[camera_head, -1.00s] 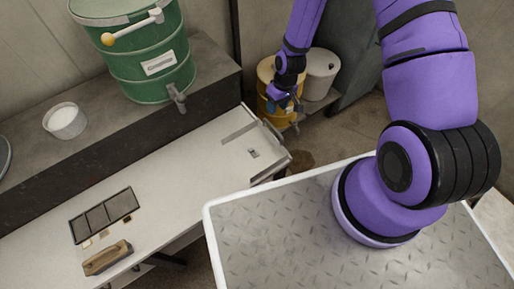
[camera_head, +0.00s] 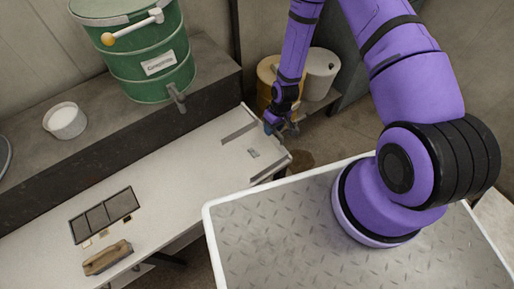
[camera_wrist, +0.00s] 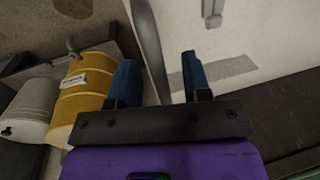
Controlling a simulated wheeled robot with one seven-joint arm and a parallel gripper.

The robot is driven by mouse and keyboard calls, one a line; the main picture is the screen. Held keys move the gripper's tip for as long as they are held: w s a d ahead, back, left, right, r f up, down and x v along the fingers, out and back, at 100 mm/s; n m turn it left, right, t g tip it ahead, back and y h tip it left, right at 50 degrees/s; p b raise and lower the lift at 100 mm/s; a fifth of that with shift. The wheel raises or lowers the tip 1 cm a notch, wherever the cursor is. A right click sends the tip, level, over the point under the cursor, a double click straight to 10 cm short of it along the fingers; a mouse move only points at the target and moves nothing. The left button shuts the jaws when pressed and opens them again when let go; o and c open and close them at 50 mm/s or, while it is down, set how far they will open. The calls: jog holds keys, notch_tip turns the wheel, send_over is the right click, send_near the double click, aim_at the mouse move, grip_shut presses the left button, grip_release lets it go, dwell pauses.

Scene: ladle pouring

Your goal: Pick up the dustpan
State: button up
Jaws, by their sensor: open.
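My gripper (camera_head: 281,127) is open and empty, just off the right end of the white table (camera_head: 190,165). In the wrist view, my gripper (camera_wrist: 160,72) shows its two blue fingers apart with nothing between them. I cannot surely make out a dustpan. A small grey fitting (camera_head: 253,153) lies on the table's right end, between grey strips. A pale grey handle-like piece (camera_wrist: 190,16) shows at the top of the wrist view. A brown block-shaped tool (camera_head: 107,258) lies at the table's front left, apart from my gripper.
A dark panelled tray (camera_head: 104,215) lies on the table. Behind, a dark ledge holds a green drum (camera_head: 145,60) with a tap and a white bowl (camera_head: 65,120). A yellow drum (camera_wrist: 82,98) and a white drum (camera_wrist: 30,110) stand beyond my gripper. A metal-topped platform (camera_head: 285,235) is in front.

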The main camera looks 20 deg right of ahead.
jog(key=shift+a+f, duration=0.2)
jog(key=shift+f, duration=0.95)
jog(key=shift+s, duration=0.1)
jog(key=shift+c, duration=0.3)
grip_shut()
jog(key=shift+r, duration=0.15)
